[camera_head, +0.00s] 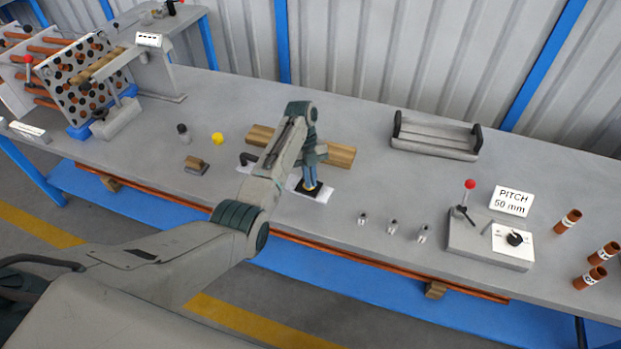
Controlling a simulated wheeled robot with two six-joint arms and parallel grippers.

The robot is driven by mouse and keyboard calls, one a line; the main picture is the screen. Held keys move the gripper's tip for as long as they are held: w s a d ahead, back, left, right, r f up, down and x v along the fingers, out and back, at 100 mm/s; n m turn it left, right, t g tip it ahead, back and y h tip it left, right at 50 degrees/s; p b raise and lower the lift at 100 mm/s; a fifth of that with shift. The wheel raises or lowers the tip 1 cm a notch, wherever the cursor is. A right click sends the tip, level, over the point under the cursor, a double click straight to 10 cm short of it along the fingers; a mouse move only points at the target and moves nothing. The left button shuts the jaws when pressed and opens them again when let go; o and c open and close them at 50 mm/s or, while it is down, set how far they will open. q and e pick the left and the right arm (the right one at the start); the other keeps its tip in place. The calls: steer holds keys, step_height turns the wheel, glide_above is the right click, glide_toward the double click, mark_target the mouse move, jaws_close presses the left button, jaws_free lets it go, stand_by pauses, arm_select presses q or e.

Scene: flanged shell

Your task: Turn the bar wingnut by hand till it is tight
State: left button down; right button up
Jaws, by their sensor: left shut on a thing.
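My left arm reaches in from the lower left, over the middle of the bench. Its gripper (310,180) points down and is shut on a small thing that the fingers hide. Under the fingertips is a small black and yellow piece (311,190) on a white sheet (324,193) near the bench's front edge. I cannot make out a bar wingnut clearly. The flanged shell's holed plate (92,75) with copper tubes stands at the far left, with a wooden bar (104,63) across its front. My right gripper is not in view.
Wooden blocks (342,155) lie behind the gripper. A grey tray with black handles (436,138) stands at the back. A control box with a red-knobbed lever (488,240), small metal fittings (392,226) and copper tube pieces (567,221) are to the right. The bench (370,185) has free room between them.

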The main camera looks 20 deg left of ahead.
arm_select(q)
steer(key=shift+m, duration=0.5)
steer(key=c, duration=1.6)
jaws_free()
steer(key=shift+w+a+r, duration=0.1)
steer(key=shift+w+r, duration=0.1)
steer(key=shift+r, duration=0.15)
steer(key=p+v, duration=0.3)
steer(key=v, duration=0.7)
